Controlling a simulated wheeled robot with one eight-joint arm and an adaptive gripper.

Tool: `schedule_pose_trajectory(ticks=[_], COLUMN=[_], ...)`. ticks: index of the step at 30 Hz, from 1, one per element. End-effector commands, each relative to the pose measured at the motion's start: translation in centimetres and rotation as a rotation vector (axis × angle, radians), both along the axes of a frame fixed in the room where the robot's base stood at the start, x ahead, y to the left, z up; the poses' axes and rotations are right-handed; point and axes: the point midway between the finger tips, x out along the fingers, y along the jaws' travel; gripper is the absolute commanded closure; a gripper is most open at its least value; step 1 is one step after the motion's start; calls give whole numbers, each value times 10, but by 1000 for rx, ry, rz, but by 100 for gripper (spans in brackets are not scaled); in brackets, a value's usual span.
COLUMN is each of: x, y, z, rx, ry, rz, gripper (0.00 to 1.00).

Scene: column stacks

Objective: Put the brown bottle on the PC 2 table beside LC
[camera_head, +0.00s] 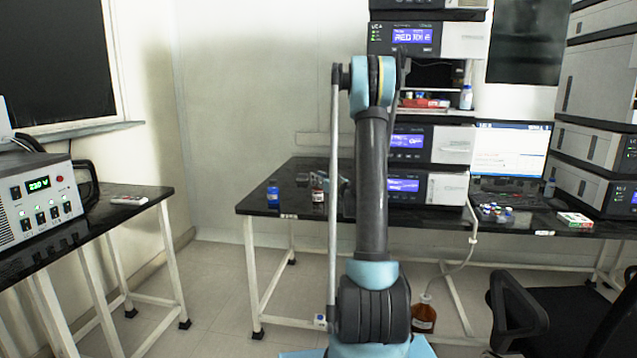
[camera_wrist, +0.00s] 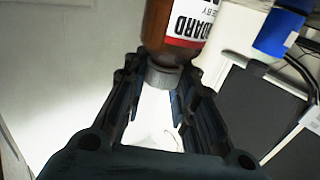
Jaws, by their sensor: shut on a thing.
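A brown bottle (camera_wrist: 160,25) with a grey cap and a red-and-white label is between the fingertips of my gripper (camera_wrist: 163,78) in the wrist view. The fingers are shut on it at the cap end. In the head view a small brown bottle (camera_head: 317,190) with a pale label is at the left part of the black table (camera_head: 262,204), left of my arm. My gripper is mostly hidden there behind my arm. I cannot tell whether the bottle touches the tabletop. The instrument stack (camera_head: 430,187) and a lit monitor (camera_head: 510,150) stand on this table.
A blue bottle (camera_head: 273,194) stands left of the brown one. Small vials (camera_head: 495,211) and a box (camera_head: 574,219) are farther right. A larger brown bottle (camera_head: 424,316) with a tube is on the floor. A chair (camera_head: 560,315) is at the lower right.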

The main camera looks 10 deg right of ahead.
Motion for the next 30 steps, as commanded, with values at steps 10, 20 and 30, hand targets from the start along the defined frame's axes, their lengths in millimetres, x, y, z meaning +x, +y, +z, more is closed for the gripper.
schedule_pose_trajectory(ticks=[10, 20, 30], x=[0, -2, -48], y=[0, -1, -25], z=[-1, 0, 1], rx=[0, 0, 0], ry=[0, 0, 0], rz=[0, 0, -2], gripper=[54, 54, 54])
